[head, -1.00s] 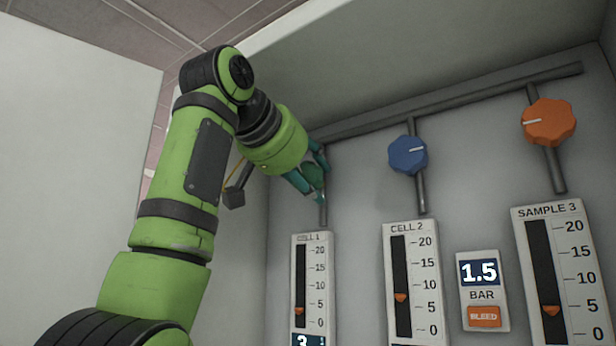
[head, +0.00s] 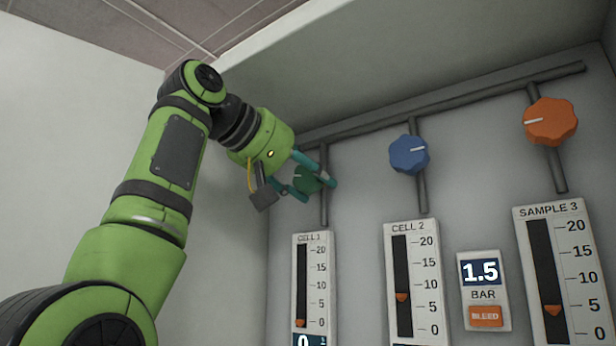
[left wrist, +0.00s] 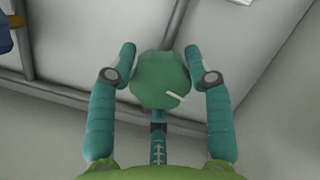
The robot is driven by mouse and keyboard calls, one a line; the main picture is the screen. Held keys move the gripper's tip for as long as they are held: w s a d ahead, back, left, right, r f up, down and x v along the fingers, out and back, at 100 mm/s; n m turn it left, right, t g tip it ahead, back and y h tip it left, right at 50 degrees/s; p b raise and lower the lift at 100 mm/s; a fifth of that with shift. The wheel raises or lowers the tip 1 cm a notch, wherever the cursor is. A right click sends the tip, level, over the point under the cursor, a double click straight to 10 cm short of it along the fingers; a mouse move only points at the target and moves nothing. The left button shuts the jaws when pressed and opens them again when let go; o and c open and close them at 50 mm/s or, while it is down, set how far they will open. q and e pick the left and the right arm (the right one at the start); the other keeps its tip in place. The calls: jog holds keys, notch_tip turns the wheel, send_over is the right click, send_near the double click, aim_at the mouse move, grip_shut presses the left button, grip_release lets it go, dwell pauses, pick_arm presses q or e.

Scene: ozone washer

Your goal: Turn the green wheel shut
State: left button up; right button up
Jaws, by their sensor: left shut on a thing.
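The green wheel (head: 307,178) is on the leftmost pipe, above the CELL 1 gauge (head: 313,280). My left gripper (head: 318,188) is shut on it, with its teal fingers on either side. In the left wrist view the green wheel (left wrist: 158,82) sits between the two fingers, its white mark pointing to the lower right. The CELL 1 slider is near 0, and the part of its display that shows reads 0. My right gripper is not in view.
A blue wheel (head: 408,155) and an orange wheel (head: 549,121) are on pipes to the right. The CELL 2 gauge (head: 415,290), a 1.5 BAR display (head: 480,272) and the SAMPLE 3 gauge (head: 560,270) are below. A ledge (head: 400,60) overhangs the panel.

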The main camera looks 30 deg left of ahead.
pick_arm(q)
jog(key=shift+n+h, duration=0.5)
jog(key=shift+n, duration=0.3)
jog(key=shift+f, duration=0.1)
jog(key=o, duration=1)
jog(key=shift+o, duration=0.8)
jog(key=shift+w+d, duration=0.1)
jog(key=shift+w, duration=0.05)
jog(key=v, duration=1.2)
